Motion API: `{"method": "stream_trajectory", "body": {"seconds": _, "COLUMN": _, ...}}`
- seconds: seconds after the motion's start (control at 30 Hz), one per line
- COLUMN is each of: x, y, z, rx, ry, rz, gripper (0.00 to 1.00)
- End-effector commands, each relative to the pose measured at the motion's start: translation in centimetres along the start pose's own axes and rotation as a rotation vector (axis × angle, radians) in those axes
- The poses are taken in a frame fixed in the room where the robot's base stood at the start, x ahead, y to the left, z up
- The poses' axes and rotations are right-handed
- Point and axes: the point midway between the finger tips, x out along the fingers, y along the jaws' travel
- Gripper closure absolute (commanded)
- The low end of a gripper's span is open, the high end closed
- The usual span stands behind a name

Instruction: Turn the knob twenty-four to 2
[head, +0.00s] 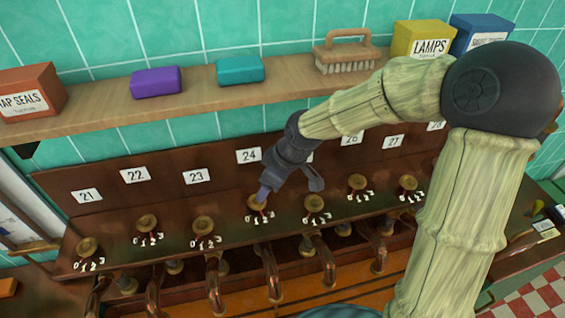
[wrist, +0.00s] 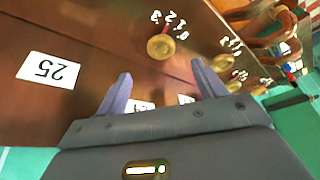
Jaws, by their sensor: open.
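Knob twenty-four (head: 253,203) is a round brass knob on the dark wooden ledge below the label 24 (head: 249,156), with marks 0 to 3 beside its base. My gripper (head: 263,193) comes down over it from the upper right, its visible fingertip at the knob's top edge; touching or apart is unclear. In the wrist view my gripper (wrist: 160,76) is open, with nothing between its fingers. A brass knob that looks like twenty-four (wrist: 222,63) shows just past the right fingertip. Which mark it points to is too small to tell.
Similar knobs stand close on both sides, including knob twenty-three (head: 204,227) and knob twenty-five (head: 314,203). Copper pipes (head: 325,262) run below the ledge. A shelf (head: 200,103) with boxes and a brush (head: 347,55) hangs above the labels.

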Motion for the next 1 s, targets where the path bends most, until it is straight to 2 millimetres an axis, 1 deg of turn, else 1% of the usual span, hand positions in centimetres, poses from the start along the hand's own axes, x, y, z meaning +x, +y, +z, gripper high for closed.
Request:
{"method": "stream_trajectory", "body": {"seconds": 0.03, "x": -0.9, "y": 0.1, "z": 0.0, "rx": 0.001, "ry": 0.001, "rz": 0.004, "gripper": 0.30}}
{"method": "stream_trajectory", "body": {"seconds": 0.1, "x": -1.9, "y": 0.1, "z": -0.1, "rx": 0.001, "ry": 0.002, "rz": 0.004, "gripper": 0.30}}
{"method": "stream_trajectory", "body": {"seconds": 0.4, "x": -6.1, "y": 0.1, "z": -0.1, "rx": 0.000, "ry": 0.001, "rz": 0.005, "gripper": 0.30}}
{"method": "stream_trajectory", "body": {"seconds": 0.5, "x": -7.1, "y": 0.1, "z": -0.1, "rx": 0.000, "ry": 0.001, "rz": 0.004, "gripper": 0.30}}
{"method": "stream_trajectory", "body": {"seconds": 0.7, "x": -8.1, "y": 0.1, "z": 0.0, "rx": -0.001, "ry": 0.001, "rz": 0.001, "gripper": 0.30}}
{"method": "stream_trajectory", "body": {"seconds": 1.0, "x": -8.1, "y": 0.0, "z": -0.1, "rx": -0.002, "ry": 0.001, "rz": 0.000, "gripper": 0.30}}
